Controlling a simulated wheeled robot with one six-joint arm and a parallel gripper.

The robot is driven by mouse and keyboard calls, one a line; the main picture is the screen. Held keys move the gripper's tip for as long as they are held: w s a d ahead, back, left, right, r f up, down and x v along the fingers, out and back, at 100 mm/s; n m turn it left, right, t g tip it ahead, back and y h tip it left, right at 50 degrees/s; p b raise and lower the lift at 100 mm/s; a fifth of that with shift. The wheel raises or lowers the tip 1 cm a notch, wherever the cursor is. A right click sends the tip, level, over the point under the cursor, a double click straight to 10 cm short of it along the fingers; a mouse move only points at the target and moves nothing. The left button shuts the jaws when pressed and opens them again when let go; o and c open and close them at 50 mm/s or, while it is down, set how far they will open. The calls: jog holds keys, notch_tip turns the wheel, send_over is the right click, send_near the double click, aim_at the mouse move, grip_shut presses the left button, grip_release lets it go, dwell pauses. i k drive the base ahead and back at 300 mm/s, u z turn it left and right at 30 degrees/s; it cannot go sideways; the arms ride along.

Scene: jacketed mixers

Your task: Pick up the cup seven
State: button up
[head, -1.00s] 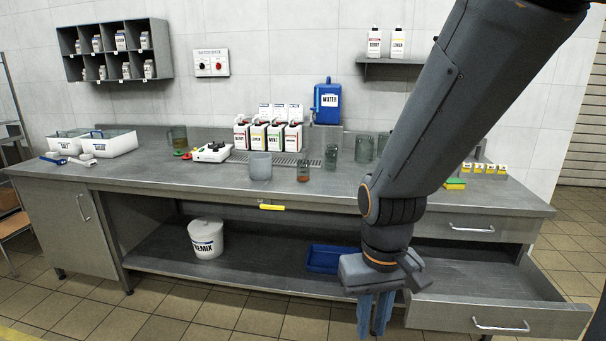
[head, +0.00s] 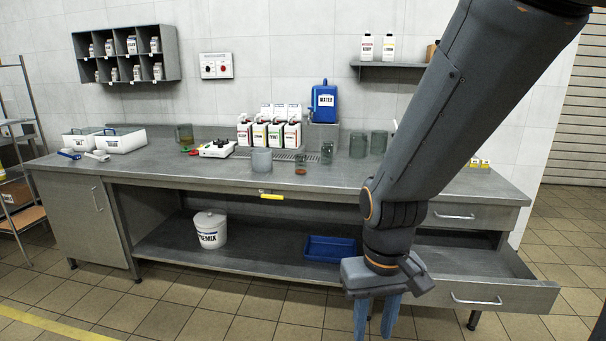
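Several cups stand on the grey steel counter (head: 210,177). A frosted grey cup (head: 262,161) stands near the middle front edge. A small cup with reddish contents (head: 300,167) and a slim greenish glass (head: 327,153) stand to its right. Two larger grey-green cups (head: 358,145) (head: 379,143) stand further right, and a brownish jug-like cup (head: 185,134) stands at the back left. I cannot read a seven on any of them. My gripper (head: 376,318) hangs low in front of the counter, fingers down and apart, with nothing between them. My arm hides part of the counter's right side.
White bins (head: 120,142) stand at the counter's left. Labelled cartons (head: 268,135) and a blue water container (head: 325,102) stand at the back. An open drawer (head: 497,290) juts out at lower right. A white bucket (head: 210,230) and blue tray (head: 331,249) sit on the lower shelf.

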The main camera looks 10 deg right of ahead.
aim_at(300, 159)
jog(key=u, duration=1.05)
jog(key=i, duration=2.15)
jog(key=z, duration=1.1)
jog(key=i, duration=0.8)
jog(key=z, duration=0.7)
jog(key=i, duration=0.5)
jog(key=u, duration=0.05)
